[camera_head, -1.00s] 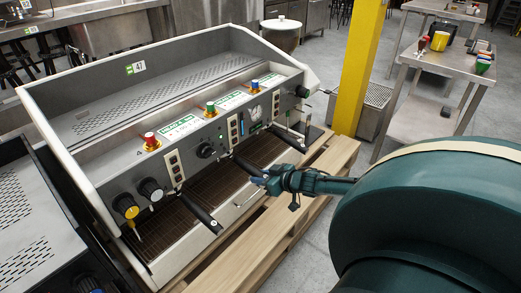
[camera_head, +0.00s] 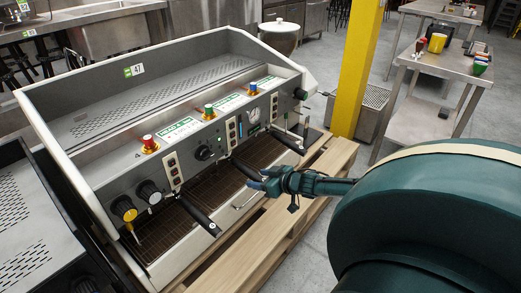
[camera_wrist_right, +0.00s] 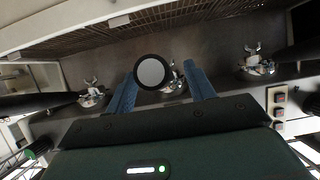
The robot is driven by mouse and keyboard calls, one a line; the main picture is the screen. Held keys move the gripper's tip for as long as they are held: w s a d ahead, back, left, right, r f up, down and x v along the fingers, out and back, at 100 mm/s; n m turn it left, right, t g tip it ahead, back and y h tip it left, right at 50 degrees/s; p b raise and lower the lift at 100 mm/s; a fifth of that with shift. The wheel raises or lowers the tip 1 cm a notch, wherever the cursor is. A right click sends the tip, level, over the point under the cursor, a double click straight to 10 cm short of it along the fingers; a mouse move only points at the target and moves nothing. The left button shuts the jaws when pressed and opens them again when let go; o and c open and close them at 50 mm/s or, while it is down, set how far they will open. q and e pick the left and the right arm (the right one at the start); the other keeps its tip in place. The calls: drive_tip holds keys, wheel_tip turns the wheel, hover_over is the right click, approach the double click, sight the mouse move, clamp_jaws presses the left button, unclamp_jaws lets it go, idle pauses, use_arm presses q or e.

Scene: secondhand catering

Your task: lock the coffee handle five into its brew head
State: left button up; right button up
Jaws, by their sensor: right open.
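The grey and white coffee machine (camera_head: 145,185) stands at the centre of the head view, with black coffee handles along its front. The middle handle (camera_head: 243,168) points out towards my right gripper (camera_head: 256,182). In the right wrist view its round end (camera_wrist_right: 150,72) shows between the two blue fingers of my right gripper (camera_wrist_right: 161,84). The fingers are open, with the handle end nearer the left finger; I cannot tell whether they touch it. Its brew head is mostly hidden. Another handle (camera_head: 200,215) sticks out to the left, and one (camera_head: 287,141) to the right. My left gripper is not in view.
The machine stands on a wooden pallet (camera_head: 335,160). A yellow post (camera_head: 358,70) rises behind its right end. A second dark machine (camera_head: 35,240) is close on the left. Steel tables (camera_head: 440,68) stand at the back right, with open floor before them.

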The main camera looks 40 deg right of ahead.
use_arm(q)
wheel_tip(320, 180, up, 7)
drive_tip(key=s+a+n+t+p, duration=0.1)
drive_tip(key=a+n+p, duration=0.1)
drive_tip(key=p, duration=0.4)
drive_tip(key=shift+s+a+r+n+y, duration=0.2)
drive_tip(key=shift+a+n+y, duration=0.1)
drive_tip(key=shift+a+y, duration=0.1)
use_arm(e)
drive_tip(key=v, duration=1.3)
drive_tip(key=shift+r, duration=0.15)
